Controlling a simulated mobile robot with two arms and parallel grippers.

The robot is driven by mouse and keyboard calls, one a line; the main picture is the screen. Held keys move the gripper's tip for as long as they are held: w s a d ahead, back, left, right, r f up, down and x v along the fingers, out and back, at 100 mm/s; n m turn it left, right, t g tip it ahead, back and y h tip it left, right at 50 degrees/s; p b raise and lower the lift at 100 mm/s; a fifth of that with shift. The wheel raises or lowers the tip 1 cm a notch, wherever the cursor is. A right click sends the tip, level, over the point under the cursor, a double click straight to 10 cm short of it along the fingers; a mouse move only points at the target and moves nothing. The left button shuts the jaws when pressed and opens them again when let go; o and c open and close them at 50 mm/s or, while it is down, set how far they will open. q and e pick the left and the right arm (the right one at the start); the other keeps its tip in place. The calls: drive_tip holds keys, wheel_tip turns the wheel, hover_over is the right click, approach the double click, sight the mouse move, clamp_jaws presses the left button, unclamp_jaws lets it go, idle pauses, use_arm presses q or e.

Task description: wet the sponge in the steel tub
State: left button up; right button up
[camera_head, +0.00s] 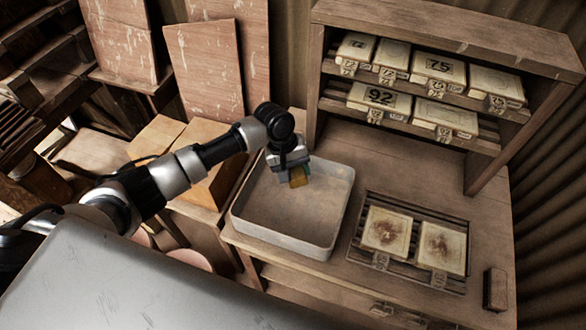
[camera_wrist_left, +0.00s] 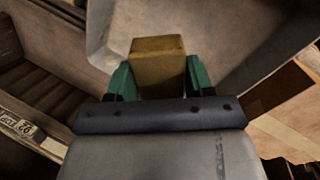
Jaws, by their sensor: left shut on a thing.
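The sponge (camera_head: 299,178) is a yellow-brown block in my left gripper (camera_head: 292,177), which is shut on it. In the left wrist view the sponge (camera_wrist_left: 158,66) sits between the two green fingers of the gripper (camera_wrist_left: 154,82). The steel tub (camera_head: 330,243) is a pale, shallow rectangular basin on the bench. The gripper and sponge are over the far part of the tub. I cannot tell how high the sponge is above the tub floor, or whether it touches water. My right gripper is not in view.
Right of the tub, a slatted rack (camera_head: 405,272) holds two stained tiles (camera_head: 388,231). A dark block (camera_head: 495,289) lies at the bench's right end. A wooden shelf (camera_head: 450,40) with numbered tile moulds stands behind. Boards (camera_head: 205,70) lean at the back left.

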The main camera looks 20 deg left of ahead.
use_arm(q)
drive_tip(key=shift+f+b, duration=0.4)
drive_tip(key=shift+f, duration=0.2)
wheel_tip(320, 180, down, 7)
drive_tip(key=b, duration=0.5)
drive_tip(key=shift+s, duration=0.15)
drive_tip(key=shift+f+b, duration=0.3)
drive_tip(key=shift+f, duration=0.8)
